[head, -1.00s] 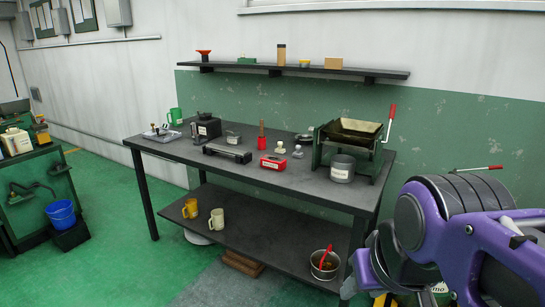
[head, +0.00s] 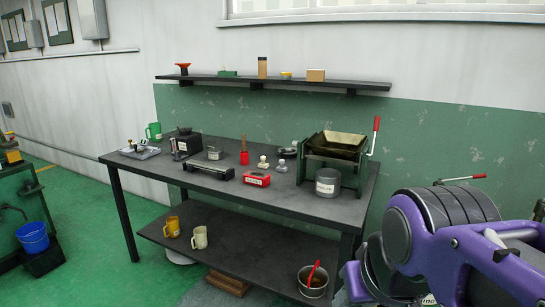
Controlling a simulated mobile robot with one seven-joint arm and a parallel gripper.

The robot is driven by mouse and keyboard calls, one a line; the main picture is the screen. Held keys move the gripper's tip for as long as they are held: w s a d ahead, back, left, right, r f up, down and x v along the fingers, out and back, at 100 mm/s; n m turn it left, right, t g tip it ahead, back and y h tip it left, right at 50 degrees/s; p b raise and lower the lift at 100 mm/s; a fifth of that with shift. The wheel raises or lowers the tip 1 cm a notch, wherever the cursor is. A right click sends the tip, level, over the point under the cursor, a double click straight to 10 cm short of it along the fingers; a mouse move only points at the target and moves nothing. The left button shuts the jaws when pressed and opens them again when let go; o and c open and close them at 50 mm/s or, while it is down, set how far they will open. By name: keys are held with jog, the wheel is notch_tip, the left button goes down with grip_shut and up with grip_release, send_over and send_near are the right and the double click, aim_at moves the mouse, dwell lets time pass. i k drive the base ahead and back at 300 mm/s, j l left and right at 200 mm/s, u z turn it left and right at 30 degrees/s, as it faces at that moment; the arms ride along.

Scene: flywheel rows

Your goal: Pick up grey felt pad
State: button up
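I cannot pick out a grey felt pad for certain. A flat grey piece (head: 148,154) with small items on it lies at the left end of the dark workbench (head: 225,191); I cannot tell whether it is felt or a tray. My purple and black arm fills the lower right of the head view, to the right of the bench. My gripper is not in view.
The bench top holds a black box (head: 188,144), a red box (head: 257,179), a grey canister (head: 328,182) and a green machine (head: 337,155) with a red-handled lever. Mugs and a pot (head: 312,281) stand on the lower shelf.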

aim_at(281, 168)
jog(key=i+j+z, duration=0.25)
jog(key=i+j, duration=0.25)
jog(key=i, duration=0.2)
jog(key=i+j+z, duration=0.3)
jog(key=i+j, duration=0.3)
jog(key=i+j+z, duration=0.25)
jog(key=i+j, duration=0.3)
jog(key=j, duration=0.3)
